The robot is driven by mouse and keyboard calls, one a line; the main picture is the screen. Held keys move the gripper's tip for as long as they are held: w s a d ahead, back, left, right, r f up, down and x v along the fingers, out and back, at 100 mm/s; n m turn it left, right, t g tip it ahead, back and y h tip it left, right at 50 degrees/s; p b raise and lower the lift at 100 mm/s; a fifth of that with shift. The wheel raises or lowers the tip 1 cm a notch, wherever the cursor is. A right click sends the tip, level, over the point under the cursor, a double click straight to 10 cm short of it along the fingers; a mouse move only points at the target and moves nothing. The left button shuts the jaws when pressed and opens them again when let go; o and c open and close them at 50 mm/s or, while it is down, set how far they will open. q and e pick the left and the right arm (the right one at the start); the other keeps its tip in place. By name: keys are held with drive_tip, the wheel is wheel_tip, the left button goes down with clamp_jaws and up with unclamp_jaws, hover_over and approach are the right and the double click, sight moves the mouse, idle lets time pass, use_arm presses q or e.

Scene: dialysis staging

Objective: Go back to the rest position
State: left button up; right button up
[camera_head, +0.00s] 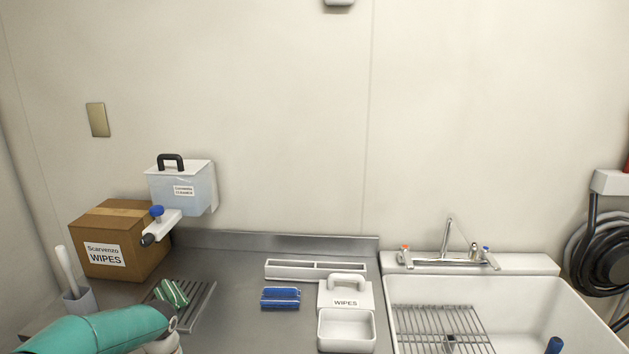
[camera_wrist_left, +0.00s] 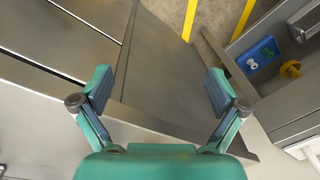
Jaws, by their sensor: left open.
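My left gripper (camera_wrist_left: 160,88) is open in the left wrist view, with its two teal and blue-grey fingers wide apart and nothing between them. Beyond the fingers are grey steel panels and edges. In the head view my teal left arm comes in at the lower left, over the front of the counter; its gripper is not visible there. My right gripper is in neither view.
A sink (camera_head: 540,300) lies right. Yellow floor stripes (camera_wrist_left: 190,18) show in the wrist view.

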use_arm(q)
drive_tip(key=s+d+f+m+h, duration=0.2)
drive_tip(key=s+d+f, duration=0.6)
drive_tip(key=s, duration=0.4)
drive_tip(key=s+d+f+m+h, duration=0.2)
drive_tip(key=s+d+f+h, duration=0.1)
drive_tip(key=s+d+f, duration=0.5)
drive_tip(key=shift+s+d+f+m+t, duration=0.35)
drive_tip(key=shift+s+d, duration=1.15)
drive_tip(key=shift+s, duration=1.25)
